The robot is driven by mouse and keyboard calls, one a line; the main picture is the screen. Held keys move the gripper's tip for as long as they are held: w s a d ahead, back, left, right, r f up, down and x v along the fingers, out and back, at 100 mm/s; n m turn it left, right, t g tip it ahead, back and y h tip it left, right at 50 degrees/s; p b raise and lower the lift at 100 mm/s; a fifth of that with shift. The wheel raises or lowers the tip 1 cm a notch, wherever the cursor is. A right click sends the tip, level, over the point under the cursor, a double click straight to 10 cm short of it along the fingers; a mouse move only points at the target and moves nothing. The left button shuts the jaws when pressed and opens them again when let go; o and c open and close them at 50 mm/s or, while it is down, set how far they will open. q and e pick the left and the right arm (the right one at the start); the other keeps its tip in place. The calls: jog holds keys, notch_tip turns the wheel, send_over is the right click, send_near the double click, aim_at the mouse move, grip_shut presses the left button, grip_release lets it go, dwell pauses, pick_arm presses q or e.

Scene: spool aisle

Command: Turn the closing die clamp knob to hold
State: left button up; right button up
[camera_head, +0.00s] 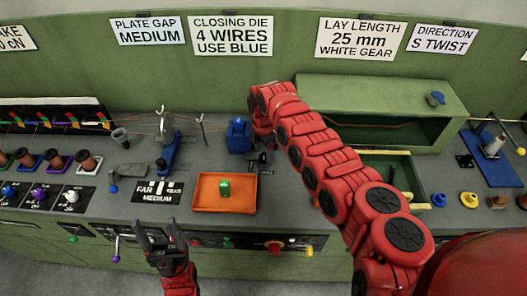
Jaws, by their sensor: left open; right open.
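The blue closing die block (238,137) stands on the grey bench below the "CLOSING DIE 4 WIRES USE BLUE" sign (231,36). My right arm reaches over from the right, and my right gripper (258,162) points down just right of the blue block, with its dark fingers open. I cannot make out the clamp knob separately; it may be hidden by or blend with the dark fingers. I cannot tell whether they touch it. My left gripper (160,240) is open and empty in front of the bench's front edge.
A stand with a disc and wires (165,130) is to the left. Several spools (86,161) line the far left. A green open box (375,92) stands behind my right arm.

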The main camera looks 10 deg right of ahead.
jog(key=shift+f, duration=0.6)
grip_shut()
